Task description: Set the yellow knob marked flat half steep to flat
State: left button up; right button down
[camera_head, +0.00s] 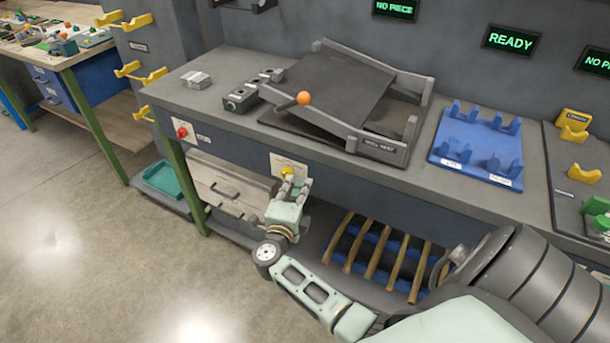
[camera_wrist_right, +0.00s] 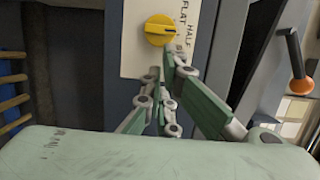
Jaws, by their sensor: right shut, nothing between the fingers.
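The yellow knob (camera_wrist_right: 160,30) sits on a pale plate (camera_wrist_right: 133,60) with the words FLAT and HALF readable in the right wrist view; the third word is hidden behind a finger. In the head view the knob (camera_head: 287,171) shows small on its plate (camera_head: 279,161) on the bench front. My right gripper (camera_head: 293,187) is right in front of the plate, and it also shows in the right wrist view (camera_wrist_right: 168,62). Its fingers are shut and empty, with the tips just beside the knob; I cannot tell whether they touch it. My left gripper is not in view.
Above the knob, a tilting dark board with an orange-ball lever (camera_head: 303,98) stands on the bench. A red knob (camera_head: 182,132) is further left on the bench front. A blue rack (camera_head: 478,172) lies to the right.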

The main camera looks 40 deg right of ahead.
jog(key=shift+w, duration=0.15)
jog(key=shift+a, duration=0.1)
jog(key=shift+w+r+n+p, duration=0.2)
jog(key=shift+n+p, duration=0.1)
jog(key=shift+p, duration=0.35)
jog(key=shift+w+a+r+n+p, duration=0.2)
jog(key=shift+n+p, duration=0.1)
jog(key=shift+p, duration=0.3)
jog(key=n+p, duration=0.1)
jog(key=p, duration=0.1)
jog(key=r+n+p, duration=0.1)
jog(key=p, duration=0.1)
jog(key=n+g+p, duration=0.1)
jog(key=p, duration=0.1)
jog(key=shift+w+a+r+n+y+p, duration=0.15)
jog(key=shift+w+r+n+y+p, duration=0.15)
jog(key=shift+r+n+y, duration=0.1)
jog(key=shift+w+a+r+n+g+p, duration=0.1)
jog(key=shift+w+n+g+p, duration=0.1)
jog(key=shift+n+p, duration=0.3)
jog(key=shift+w+r+n+g+p, duration=0.1)
jog(key=shift+n+g+p, duration=0.1)
jog(key=shift+n+p, duration=0.25)
jog(key=shift+w+a+n+p, duration=0.1)
jog(key=shift+n+p, duration=0.45)
